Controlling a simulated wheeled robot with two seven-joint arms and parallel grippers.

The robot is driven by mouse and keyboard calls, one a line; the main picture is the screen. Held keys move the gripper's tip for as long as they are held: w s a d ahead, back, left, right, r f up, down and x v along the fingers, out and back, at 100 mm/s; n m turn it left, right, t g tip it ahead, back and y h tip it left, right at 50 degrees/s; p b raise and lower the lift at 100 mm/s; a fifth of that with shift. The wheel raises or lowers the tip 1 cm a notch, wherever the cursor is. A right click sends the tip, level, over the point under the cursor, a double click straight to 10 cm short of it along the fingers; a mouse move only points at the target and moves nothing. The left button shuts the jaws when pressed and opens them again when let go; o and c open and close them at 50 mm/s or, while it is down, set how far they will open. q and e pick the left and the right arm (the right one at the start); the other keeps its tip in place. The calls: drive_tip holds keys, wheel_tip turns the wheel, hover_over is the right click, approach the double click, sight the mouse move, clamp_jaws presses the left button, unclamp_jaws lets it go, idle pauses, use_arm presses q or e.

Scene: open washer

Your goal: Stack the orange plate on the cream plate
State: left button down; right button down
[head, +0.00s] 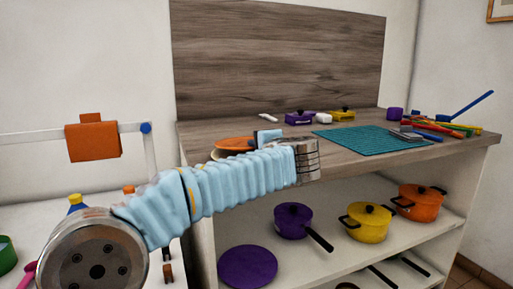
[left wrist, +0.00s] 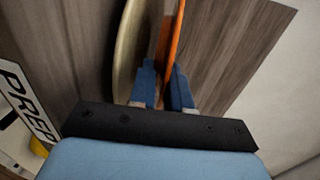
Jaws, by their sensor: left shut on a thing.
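The orange plate (head: 232,143) is at the left end of the wooden counter, partly hidden by my left arm. In the left wrist view the orange plate (left wrist: 171,42) shows edge-on between the blue fingers. My left gripper (head: 267,136) is shut on its rim; it also shows in the left wrist view (left wrist: 164,88). The cream plate (head: 221,155) shows just under the orange plate, mostly hidden. In the left wrist view the cream plate (left wrist: 128,50) lies roughly parallel to the orange one, with a narrow gap between them. My right gripper is out of view.
On the counter (head: 420,155) are a teal mat (head: 370,139), purple (head: 298,118) and yellow (head: 341,114) lidded items, and several utensils at the right. Pots and a purple plate (head: 247,266) stand on the shelf below.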

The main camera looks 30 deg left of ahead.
use_arm(q)
drive_tip(key=c, duration=1)
unclamp_jaws()
drive_tip(key=shift+o, duration=1.2)
drive_tip(key=shift+d+f, duration=0.1)
drive_tip(key=shift+f, duration=0.05)
drive_tip(key=shift+c, duration=0.4)
drive_tip(key=shift+s+d+f, duration=0.1)
drive_tip(key=shift+s+d, duration=0.05)
drive_tip(key=shift+s+d+b, duration=0.3)
drive_tip(key=shift+s+d, duration=0.1)
drive_tip(key=shift+d, duration=0.05)
